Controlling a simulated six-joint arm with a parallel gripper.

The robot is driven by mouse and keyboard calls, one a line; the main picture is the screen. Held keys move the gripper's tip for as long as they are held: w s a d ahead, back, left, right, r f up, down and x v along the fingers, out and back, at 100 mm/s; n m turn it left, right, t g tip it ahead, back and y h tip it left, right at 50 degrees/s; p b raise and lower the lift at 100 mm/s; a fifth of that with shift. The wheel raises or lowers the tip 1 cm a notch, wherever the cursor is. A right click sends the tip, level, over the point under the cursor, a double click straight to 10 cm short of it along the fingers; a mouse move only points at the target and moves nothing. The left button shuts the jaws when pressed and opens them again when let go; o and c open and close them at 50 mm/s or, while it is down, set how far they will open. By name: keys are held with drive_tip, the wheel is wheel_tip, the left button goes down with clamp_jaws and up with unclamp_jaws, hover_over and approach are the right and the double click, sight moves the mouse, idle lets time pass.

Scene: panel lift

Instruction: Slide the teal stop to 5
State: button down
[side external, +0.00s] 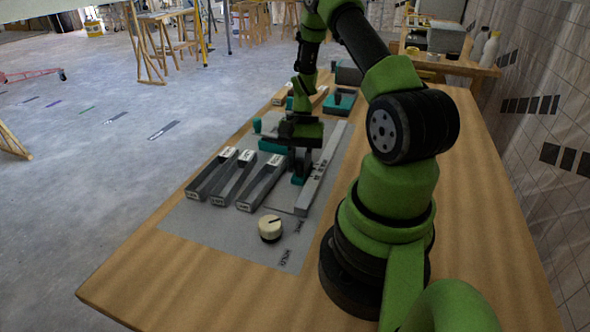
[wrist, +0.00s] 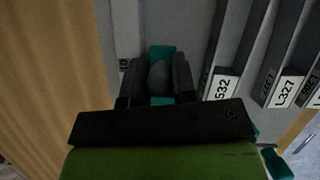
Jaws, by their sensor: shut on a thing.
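The teal stop (side external: 297,181) sits low beside a pale scale strip (side external: 309,190) on the grey panel. In the wrist view, the teal stop (wrist: 161,52) shows with a dark rounded knob (wrist: 160,76) on it, between the two fingers. My gripper (side external: 300,165) is down at the panel and shut on the stop. It also shows in the wrist view (wrist: 157,82), with one finger on each side of the knob. The scale strip (wrist: 127,35) runs left of the fingers there. Its marks are too small to read, so the stop's number cannot be told.
Several dark grey bars with white labels lie left of the gripper, one (side external: 261,182) close by. A cream dial (side external: 270,228) stands near the panel's front. A teal and dark block (side external: 339,102) is behind. Bare wooden table (side external: 200,275) surrounds the grey panel.

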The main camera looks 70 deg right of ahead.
drive_tip(key=shift+d, duration=1.05)
drive_tip(key=c, duration=0.9)
unclamp_jaws()
drive_tip(key=v, duration=1)
drive_tip(key=shift+a, duration=0.1)
drive_tip(key=shift+r, duration=0.1)
